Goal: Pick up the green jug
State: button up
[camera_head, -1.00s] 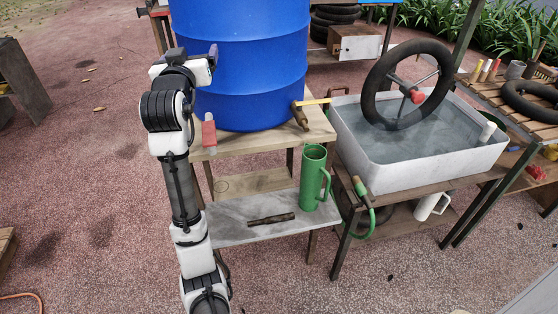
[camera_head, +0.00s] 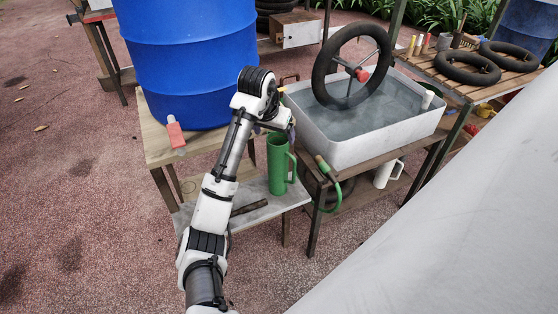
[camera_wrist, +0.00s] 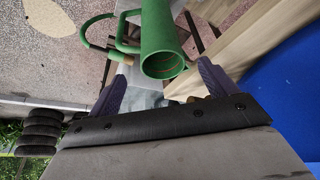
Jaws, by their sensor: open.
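The green jug (camera_head: 277,165) stands upright on the grey lower shelf (camera_head: 285,202) of the wooden stand, its handle on the right. My gripper (camera_head: 288,131) is just above the jug's top in the head view, partly hidden by my arm. In the wrist view the jug's open mouth (camera_wrist: 162,64) shows between the two purple fingers of my gripper (camera_wrist: 162,82), with the handle to the left. The fingers are apart and hold nothing. I cannot tell how far the rim is from the fingertips.
The blue barrel (camera_head: 188,60) stands on the upper shelf (camera_head: 155,141), beside a red-and-white bottle-like item (camera_head: 175,134). A dark bar (camera_head: 249,208) lies left of the jug. The white water tub (camera_head: 370,152) and a green hose (camera_head: 335,190) are close on the right.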

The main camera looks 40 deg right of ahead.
jog(key=p, duration=0.1)
send_over(283, 169)
jog(key=w, duration=0.3)
notch_tip(283, 169, down, 8)
jog(key=shift+d+f, duration=0.15)
jog(key=shift+d, duration=0.05)
jog(key=shift+c, duration=0.2)
jog(key=c, duration=1.3)
